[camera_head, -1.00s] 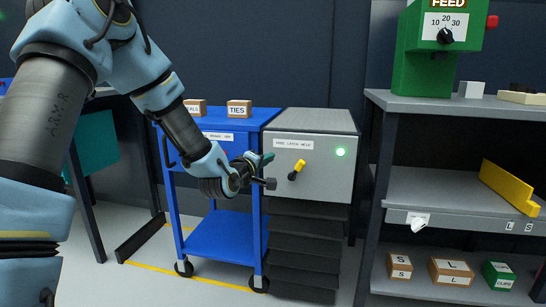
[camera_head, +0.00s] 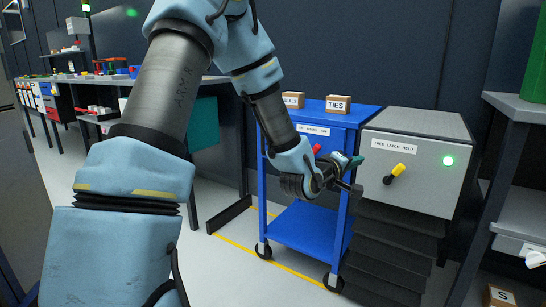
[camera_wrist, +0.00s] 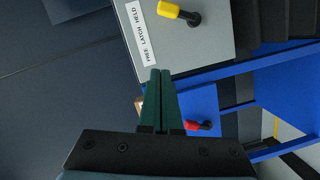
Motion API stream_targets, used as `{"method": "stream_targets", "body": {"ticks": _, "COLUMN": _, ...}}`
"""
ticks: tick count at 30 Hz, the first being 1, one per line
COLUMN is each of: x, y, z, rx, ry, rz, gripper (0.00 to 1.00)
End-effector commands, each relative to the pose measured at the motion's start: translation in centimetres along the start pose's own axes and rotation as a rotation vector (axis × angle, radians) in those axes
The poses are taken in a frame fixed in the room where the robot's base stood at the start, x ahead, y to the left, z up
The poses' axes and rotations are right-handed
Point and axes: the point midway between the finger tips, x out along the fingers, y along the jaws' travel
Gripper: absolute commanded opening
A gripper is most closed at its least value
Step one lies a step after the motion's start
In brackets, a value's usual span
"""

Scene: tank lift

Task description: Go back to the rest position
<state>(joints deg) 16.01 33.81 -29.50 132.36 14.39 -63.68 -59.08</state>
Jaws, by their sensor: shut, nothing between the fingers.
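My gripper (camera_head: 350,172) is held out in front of the blue cart, just left of the grey cabinet's yellow-tipped lever (camera_head: 394,174). In the wrist view its green fingers (camera_wrist: 158,75) are together with nothing between them. The grey cabinet (camera_head: 425,140) has a white label, which reads "FREE LATCH HELD" in the wrist view, and a lit green lamp (camera_head: 448,161). The yellow lever also shows in the wrist view (camera_wrist: 172,10), ahead of the fingertips and apart from them. My arm reaches across the picture from the lower left.
The blue cart (camera_head: 300,226) on casters carries two cartons, one marked TIES (camera_head: 338,104). A red-tipped handle (camera_wrist: 190,125) is close to my fingers in the wrist view. A grey shelf (camera_head: 515,105) stands at right, a workbench (camera_head: 150,88) at left. Yellow lines mark the floor.

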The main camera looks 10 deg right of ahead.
Motion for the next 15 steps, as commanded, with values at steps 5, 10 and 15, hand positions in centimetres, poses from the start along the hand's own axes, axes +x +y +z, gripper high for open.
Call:
{"method": "stream_targets", "body": {"ticks": 5, "x": -2.6, "y": -3.9, "z": -3.1, "rx": 0.163, "ry": -0.004, "rz": -0.204, "gripper": 0.0}}
{"method": "stream_targets", "body": {"ticks": 10, "x": -10.4, "y": -10.5, "z": -8.3, "rx": 0.388, "ry": -0.072, "rz": -0.588, "gripper": 0.0}}
{"method": "stream_targets", "body": {"ticks": 15, "x": -21.1, "y": -14.8, "z": -11.2, "rx": 0.479, "ry": -0.219, "rz": -0.934, "gripper": 0.0}}
